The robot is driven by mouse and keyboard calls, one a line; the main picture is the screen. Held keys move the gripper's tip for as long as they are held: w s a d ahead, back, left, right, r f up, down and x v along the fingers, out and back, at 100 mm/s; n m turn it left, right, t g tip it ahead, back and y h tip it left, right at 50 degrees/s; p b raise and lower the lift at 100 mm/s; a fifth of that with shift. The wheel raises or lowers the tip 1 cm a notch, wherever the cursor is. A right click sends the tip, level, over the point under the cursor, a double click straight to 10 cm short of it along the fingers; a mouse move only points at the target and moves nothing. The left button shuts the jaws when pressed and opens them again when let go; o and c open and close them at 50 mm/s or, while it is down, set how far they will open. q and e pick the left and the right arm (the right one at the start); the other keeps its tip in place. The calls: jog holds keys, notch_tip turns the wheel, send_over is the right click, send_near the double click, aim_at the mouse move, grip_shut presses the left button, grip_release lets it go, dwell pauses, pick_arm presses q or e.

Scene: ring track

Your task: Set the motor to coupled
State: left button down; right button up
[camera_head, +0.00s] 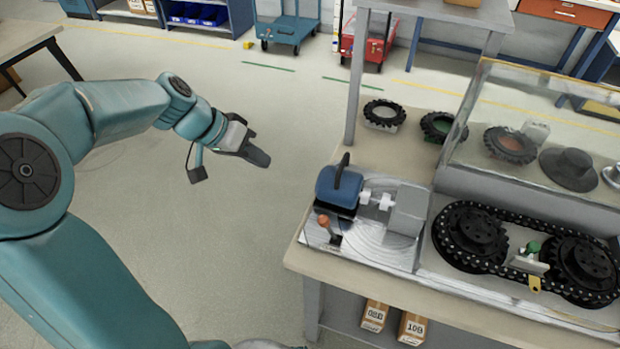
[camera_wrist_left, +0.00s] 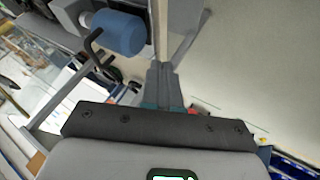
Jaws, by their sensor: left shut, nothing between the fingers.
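The blue motor (camera_head: 339,187) with a black handle (camera_head: 342,168) sits on a metal plate at the bench's left end. A pale coupling (camera_head: 376,200) lies between it and a grey block (camera_head: 408,209). A lever with an orange knob (camera_head: 323,221) stands in front of the motor. My left gripper (camera_head: 262,160) is shut and empty, over the floor to the left of the bench, apart from the motor. In the left wrist view, the motor (camera_wrist_left: 118,33) and its black handle (camera_wrist_left: 92,42) show beyond the shut fingers (camera_wrist_left: 165,88). My right gripper is not in view.
A chain drive with two black sprockets (camera_head: 472,236) and a green knob (camera_head: 533,246) is right of the motor. A clear cover (camera_head: 545,120) stands behind it. A bench post (camera_head: 355,85) rises behind the motor. The floor (camera_head: 235,260) left of the bench is free.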

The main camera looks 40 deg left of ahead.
aim_at(317, 186)
pick_arm(q)
jog(key=w+d+f+p, duration=0.1)
jog(key=w+d+f, duration=0.4)
jog(key=d+f, duration=0.2)
jog(key=shift+w+d+f, duration=0.15)
jog(key=shift+w+f, duration=0.2)
jog(key=shift+f, duration=0.2)
jog(key=shift+w+d+b, duration=0.15)
jog(key=shift+d, duration=0.65)
jog(key=shift+w+d+b, duration=0.15)
jog(key=shift+d, duration=0.6)
jog(key=shift+a, duration=0.1)
